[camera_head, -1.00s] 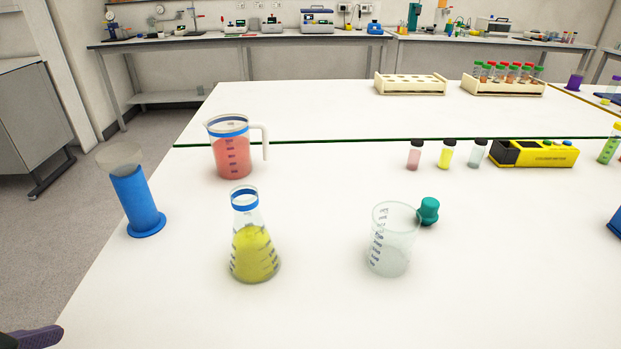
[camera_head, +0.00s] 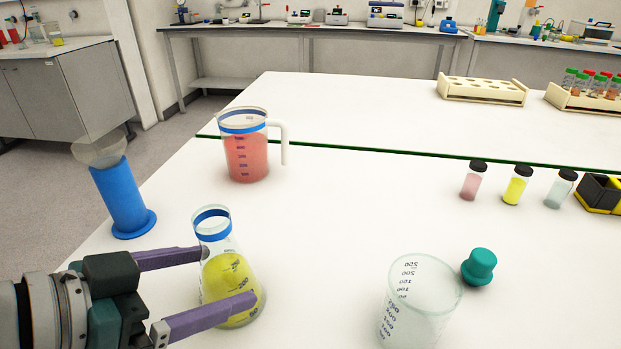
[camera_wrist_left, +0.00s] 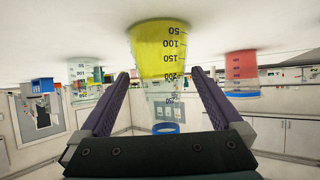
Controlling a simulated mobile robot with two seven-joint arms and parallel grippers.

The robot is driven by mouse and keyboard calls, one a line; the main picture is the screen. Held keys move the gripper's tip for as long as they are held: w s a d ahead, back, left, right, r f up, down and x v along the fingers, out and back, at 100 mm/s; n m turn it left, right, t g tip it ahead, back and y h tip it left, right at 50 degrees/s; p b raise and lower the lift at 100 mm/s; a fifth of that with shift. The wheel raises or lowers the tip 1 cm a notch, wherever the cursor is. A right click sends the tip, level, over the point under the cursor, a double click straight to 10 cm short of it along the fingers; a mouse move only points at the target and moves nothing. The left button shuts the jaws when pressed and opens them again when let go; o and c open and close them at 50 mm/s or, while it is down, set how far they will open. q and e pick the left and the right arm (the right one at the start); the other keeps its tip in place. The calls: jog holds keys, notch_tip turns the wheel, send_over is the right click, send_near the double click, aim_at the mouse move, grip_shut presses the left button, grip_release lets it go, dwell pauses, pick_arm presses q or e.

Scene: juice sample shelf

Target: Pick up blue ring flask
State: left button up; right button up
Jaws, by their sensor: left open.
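The flask (camera_head: 228,283) is conical glass with a blue ring at its neck and yellow liquid inside. It stands upright on the white bench in the head view. My left gripper (camera_head: 228,275) is open, with one purple finger behind the flask's left side and the other across its lower front. In the left wrist view the picture is upside down; the flask (camera_wrist_left: 160,55) shows ahead between the open fingers (camera_wrist_left: 160,75). I cannot tell whether the fingers touch it. My right gripper is not in view.
A jug of red liquid (camera_head: 246,158) stands behind the flask, and a blue cylinder (camera_head: 120,197) stands to its left. An empty beaker (camera_head: 418,305) and a teal stopper (camera_head: 479,267) are to the right. Small vials (camera_head: 516,186) stand farther back.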

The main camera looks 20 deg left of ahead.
aim_at(246, 266)
pick_arm(q)
jog(key=shift+x, duration=2.85)
jog(key=shift+r, duration=0.15)
grip_shut()
